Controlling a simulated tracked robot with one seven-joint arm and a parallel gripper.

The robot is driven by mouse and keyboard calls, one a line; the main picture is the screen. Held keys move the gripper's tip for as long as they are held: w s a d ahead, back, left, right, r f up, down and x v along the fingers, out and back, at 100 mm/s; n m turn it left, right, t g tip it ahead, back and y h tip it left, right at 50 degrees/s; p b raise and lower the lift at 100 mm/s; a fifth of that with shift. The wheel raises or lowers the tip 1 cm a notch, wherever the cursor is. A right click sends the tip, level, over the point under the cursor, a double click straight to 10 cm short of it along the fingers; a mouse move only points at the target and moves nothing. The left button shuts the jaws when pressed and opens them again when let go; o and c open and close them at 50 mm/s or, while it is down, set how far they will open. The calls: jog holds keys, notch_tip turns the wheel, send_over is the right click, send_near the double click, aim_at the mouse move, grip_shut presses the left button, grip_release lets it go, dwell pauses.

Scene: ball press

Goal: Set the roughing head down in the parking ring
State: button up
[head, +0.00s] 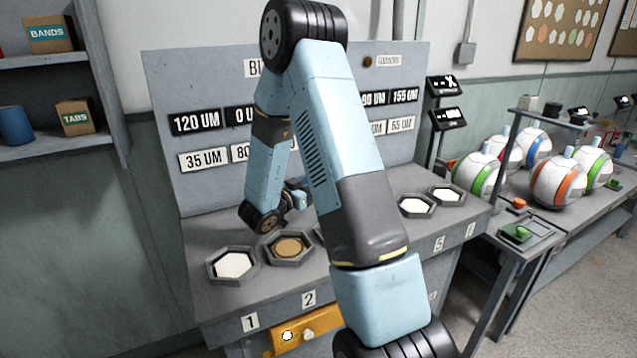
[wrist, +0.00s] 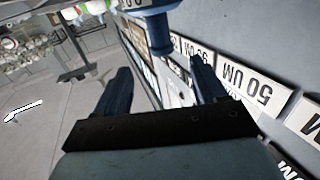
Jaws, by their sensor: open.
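In the wrist view my gripper (wrist: 160,65) is open, its two dark fingers spread wide. A blue flanged part with a narrow stem (wrist: 152,22) shows at the top, ahead of the fingers and partly cut off. The stem points down between the fingers, and I see no finger shut on it. I cannot tell for sure that it is the roughing head. In the head view my arm hides the gripper and the bench middle. I cannot make out the parking ring.
A grey bench holds hexagonal trays, one with a white pad (head: 233,265), one with a brown pad (head: 288,247). A labelled backboard (head: 210,85) stands behind. An orange drawer unit (head: 305,335) sits below. Striped balls (head: 558,180) crowd the right bench. Shelves (head: 50,145) are at left.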

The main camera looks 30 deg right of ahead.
jog(key=w+a+r+n+t+y, duration=0.35)
jog(key=a+r+t+y, duration=0.25)
jog(key=a+r+y, duration=0.3)
jog(key=s+a+r+n+y, duration=0.5)
jog(key=a+r+y, duration=0.1)
jog(key=a+r, duration=0.25)
jog(key=s+a+r+n+g+y, duration=0.1)
jog(key=s+r+n+y, duration=0.1)
jog(key=s, duration=0.5)
jog(key=s+a+r+n+g+y, duration=0.1)
jog(key=s+a+r+n+g, duration=0.1)
jog(key=s, duration=0.5)
jog(key=s+d+g, duration=0.2)
jog(key=s, duration=0.6)
jog(key=s+d+f+n+g+h, duration=0.1)
jog(key=s+d, duration=0.1)
jog(key=s, duration=0.6)
jog(key=shift+s+d+g, duration=0.15)
jog(key=shift+s+g, duration=0.05)
jog(key=shift+g, duration=0.2)
jog(key=shift+n, duration=0.25)
